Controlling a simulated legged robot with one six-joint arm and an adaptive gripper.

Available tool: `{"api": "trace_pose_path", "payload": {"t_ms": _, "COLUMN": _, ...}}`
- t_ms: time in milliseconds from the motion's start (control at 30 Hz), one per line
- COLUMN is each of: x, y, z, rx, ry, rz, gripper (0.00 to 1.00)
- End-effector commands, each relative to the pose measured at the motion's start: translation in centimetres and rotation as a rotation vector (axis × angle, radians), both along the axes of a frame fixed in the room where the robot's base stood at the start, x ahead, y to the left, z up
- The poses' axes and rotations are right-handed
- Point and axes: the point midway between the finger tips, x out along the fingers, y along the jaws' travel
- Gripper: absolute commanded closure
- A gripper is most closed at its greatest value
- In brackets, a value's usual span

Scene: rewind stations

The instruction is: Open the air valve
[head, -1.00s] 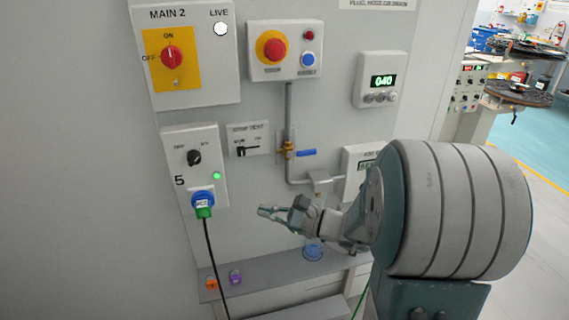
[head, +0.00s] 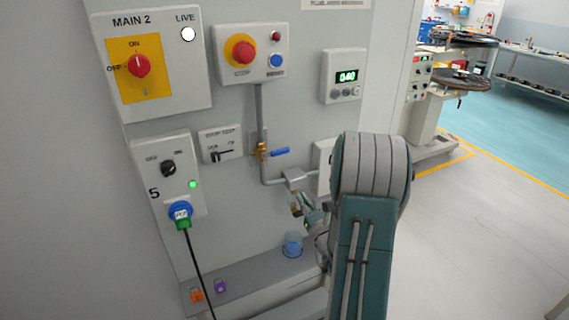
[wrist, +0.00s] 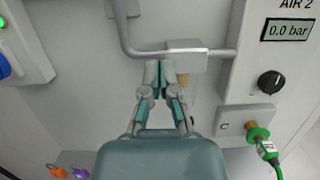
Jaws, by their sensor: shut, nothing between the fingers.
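The air valve (head: 262,152) is a brass body on a vertical grey pipe, with a blue lever handle (head: 280,152) pointing right, across the pipe. The valve is not visible in the wrist view. My gripper (head: 306,212) is below and to the right of the valve in the head view, apart from the handle and partly hidden by my arm. In the wrist view, my gripper (wrist: 160,68) is shut and empty, its fingertips close together just below the grey pipe's fitting (wrist: 187,55). The AIR 2 gauge (wrist: 289,29) reads 0.0 bar.
The panel carries the MAIN 2 switch box (head: 138,66), an emergency stop box (head: 248,52), a 040 display (head: 345,75) and a switch box with a plugged cable (head: 170,175). A shelf (head: 250,272) below holds orange and purple padlocks and a blue cup-like item (head: 292,244).

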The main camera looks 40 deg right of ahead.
Motion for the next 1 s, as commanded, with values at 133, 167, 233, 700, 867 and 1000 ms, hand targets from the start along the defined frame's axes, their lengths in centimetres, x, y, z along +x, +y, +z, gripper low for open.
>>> {"api": "trace_pose_path", "payload": {"t_ms": 133, "x": 0.6, "y": 0.2, "z": 0.2, "rx": -0.004, "ry": 0.000, "rz": 0.003, "gripper": 1.00}}
{"api": "trace_pose_path", "payload": {"t_ms": 167, "x": 0.9, "y": 0.2, "z": 0.4, "rx": -0.005, "ry": -0.001, "rz": 0.004, "gripper": 1.00}}
{"api": "trace_pose_path", "payload": {"t_ms": 233, "x": 1.9, "y": 0.1, "z": 0.7, "rx": -0.007, "ry": -0.001, "rz": 0.006, "gripper": 1.00}}
{"api": "trace_pose_path", "payload": {"t_ms": 700, "x": 9.8, "y": -2.0, "z": 3.1, "rx": -0.006, "ry": -0.004, "rz": 0.004, "gripper": 1.00}}
{"api": "trace_pose_path", "payload": {"t_ms": 867, "x": 9.5, "y": -2.0, "z": 5.5, "rx": -0.004, "ry": -0.002, "rz": 0.002, "gripper": 1.00}}
{"api": "trace_pose_path", "payload": {"t_ms": 1000, "x": 9.5, "y": -1.9, "z": 6.4, "rx": -0.005, "ry": 0.000, "rz": 0.003, "gripper": 1.00}}
